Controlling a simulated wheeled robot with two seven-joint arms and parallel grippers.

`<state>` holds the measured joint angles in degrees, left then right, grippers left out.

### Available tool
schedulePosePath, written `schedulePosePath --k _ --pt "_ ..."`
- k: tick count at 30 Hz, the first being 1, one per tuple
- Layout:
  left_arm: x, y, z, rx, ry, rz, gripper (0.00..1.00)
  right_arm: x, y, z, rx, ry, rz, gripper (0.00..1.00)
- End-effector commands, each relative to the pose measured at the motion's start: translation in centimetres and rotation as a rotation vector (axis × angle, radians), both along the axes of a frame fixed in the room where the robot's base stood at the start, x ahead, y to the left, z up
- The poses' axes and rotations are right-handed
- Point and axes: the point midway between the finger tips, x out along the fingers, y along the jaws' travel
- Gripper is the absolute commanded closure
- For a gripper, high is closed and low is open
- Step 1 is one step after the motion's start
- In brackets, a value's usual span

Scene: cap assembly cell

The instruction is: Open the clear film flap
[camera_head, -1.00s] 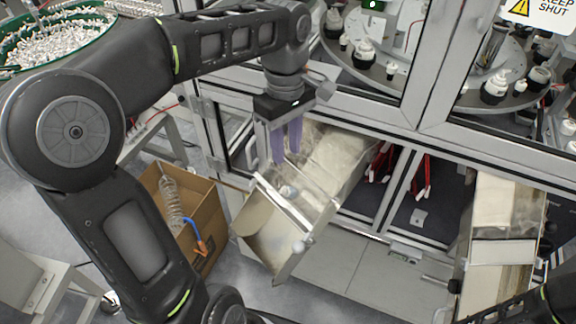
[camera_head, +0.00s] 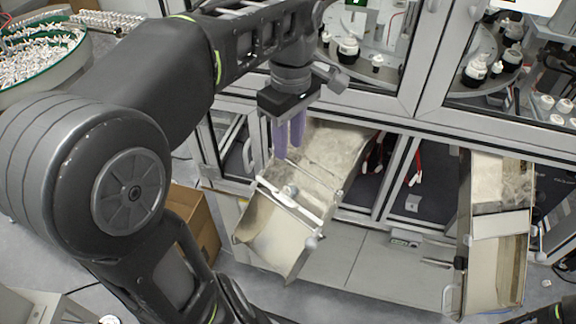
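The left chute (camera_head: 277,240) slopes out of the cabinet, with a pale inside and metal side walls. Clear, wrinkled film (camera_head: 335,148) covers its upper part. A light bar (camera_head: 291,206) crosses the chute below the film, with a small round knob (camera_head: 291,189) near it. My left gripper (camera_head: 289,150) points down over the chute's upper left side, its two purple fingers close together, with nothing seen between them. I cannot tell whether the fingertips touch the film. My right gripper is not in view.
A second chute (camera_head: 490,270) with a similar film stands at the right. The cabinet's metal frame (camera_head: 410,110) rises close behind my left gripper. A cardboard box (camera_head: 197,218) is on the floor at the left, partly behind my arm.

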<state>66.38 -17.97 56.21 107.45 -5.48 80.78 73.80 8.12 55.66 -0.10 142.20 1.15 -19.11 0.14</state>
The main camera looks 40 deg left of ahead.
Motion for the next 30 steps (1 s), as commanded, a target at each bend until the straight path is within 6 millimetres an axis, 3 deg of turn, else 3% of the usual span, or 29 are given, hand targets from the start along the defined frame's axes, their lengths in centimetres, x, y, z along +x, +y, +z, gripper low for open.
schedulePosePath --k 19,23,30 --pt "-0.1 -0.2 -2.8 -0.002 0.000 -0.006 0.71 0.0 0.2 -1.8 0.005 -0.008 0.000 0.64" --pt "-0.2 0.0 -5.7 0.000 0.003 0.001 0.71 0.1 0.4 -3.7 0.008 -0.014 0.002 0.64" --pt "-0.3 0.1 -7.5 0.000 0.003 0.001 0.71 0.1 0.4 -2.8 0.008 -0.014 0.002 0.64"
